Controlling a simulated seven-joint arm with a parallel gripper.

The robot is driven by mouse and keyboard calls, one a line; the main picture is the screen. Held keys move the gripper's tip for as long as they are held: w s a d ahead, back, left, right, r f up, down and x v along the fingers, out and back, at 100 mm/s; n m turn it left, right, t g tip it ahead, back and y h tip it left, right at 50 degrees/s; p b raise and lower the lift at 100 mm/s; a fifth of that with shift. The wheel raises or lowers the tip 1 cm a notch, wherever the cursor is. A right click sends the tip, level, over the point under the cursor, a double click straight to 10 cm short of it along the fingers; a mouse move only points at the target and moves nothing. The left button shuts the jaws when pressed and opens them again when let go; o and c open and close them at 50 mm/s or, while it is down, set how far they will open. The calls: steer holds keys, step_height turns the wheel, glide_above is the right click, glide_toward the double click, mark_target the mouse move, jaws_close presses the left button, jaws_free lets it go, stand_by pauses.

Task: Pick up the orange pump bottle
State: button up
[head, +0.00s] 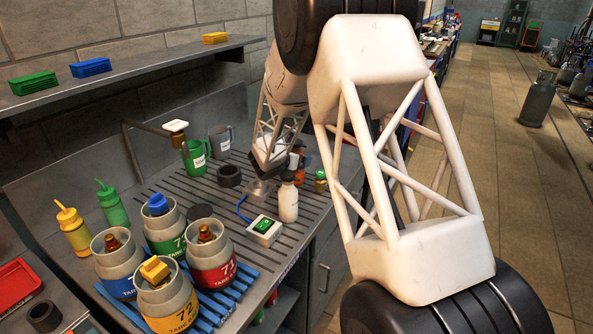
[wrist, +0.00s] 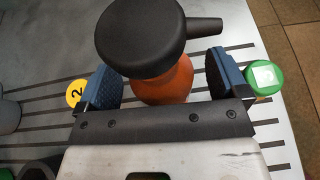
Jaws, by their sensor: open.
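The orange pump bottle (wrist: 166,86) stands between the two blue-padded fingers of my gripper (wrist: 166,78) in the wrist view. Its black pump head (wrist: 139,38) is nearest the camera and covers much of the body; the spout points right. In the head view a sliver of the orange bottle (head: 300,150) shows beside my gripper, mostly hidden by my arm.
A white pump bottle (head: 288,199) stands in front. Mugs (head: 195,158) and a black ring (head: 229,176) stand left on the slatted bench.

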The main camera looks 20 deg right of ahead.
mark_target(295, 142)
stand_by(0.5)
steer(key=shift+r, duration=0.1)
jaws_close()
stand_by(0.4)
steer(key=shift+r, duration=5)
steer(key=shift+r, duration=0.1)
